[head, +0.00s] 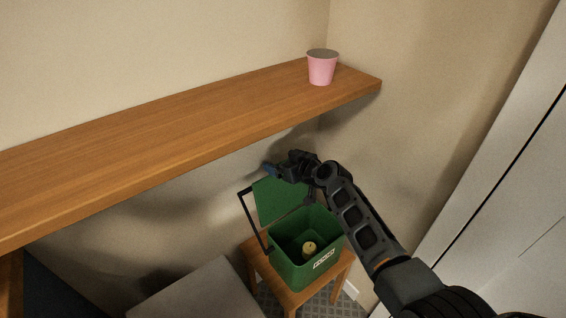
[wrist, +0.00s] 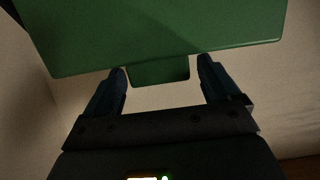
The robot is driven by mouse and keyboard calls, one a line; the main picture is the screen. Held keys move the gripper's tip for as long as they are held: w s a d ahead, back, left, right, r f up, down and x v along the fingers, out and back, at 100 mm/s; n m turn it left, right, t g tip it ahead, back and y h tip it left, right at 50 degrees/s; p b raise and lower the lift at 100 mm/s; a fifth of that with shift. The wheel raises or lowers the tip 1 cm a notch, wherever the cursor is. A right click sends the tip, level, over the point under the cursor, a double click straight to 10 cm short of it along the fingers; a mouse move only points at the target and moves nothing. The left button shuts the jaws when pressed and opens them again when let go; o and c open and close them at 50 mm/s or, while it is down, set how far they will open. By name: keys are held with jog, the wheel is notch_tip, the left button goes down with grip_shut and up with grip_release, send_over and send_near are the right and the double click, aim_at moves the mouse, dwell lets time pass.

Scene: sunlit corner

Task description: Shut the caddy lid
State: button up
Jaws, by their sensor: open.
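The green caddy (head: 306,278) stands on a small wooden stool, with something pale yellow (head: 309,248) inside. Its green lid (head: 280,203) is raised open at the back of the caddy, below the shelf. A black handle (head: 251,218) stands up at the caddy's left side. My gripper (head: 275,170) is at the lid's top edge. In the wrist view the lid (wrist: 150,35) fills the top, and its small tab (wrist: 160,72) lies between the spread fingers of my gripper (wrist: 163,88). I cannot tell whether the fingers touch it.
A long wooden shelf (head: 180,131) runs along the wall above and left of the caddy. A pink cup (head: 321,70) stands near its right end. The wooden stool (head: 289,297) is near the corner. A grey seat-like surface (head: 190,292) is left of it. A white panel is at right.

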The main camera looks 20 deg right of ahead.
jog(key=c, duration=1.4)
jog(key=shift+f, duration=0.1)
jog(key=shift+c, duration=0.2)
jog(key=shift+b, duration=0.45)
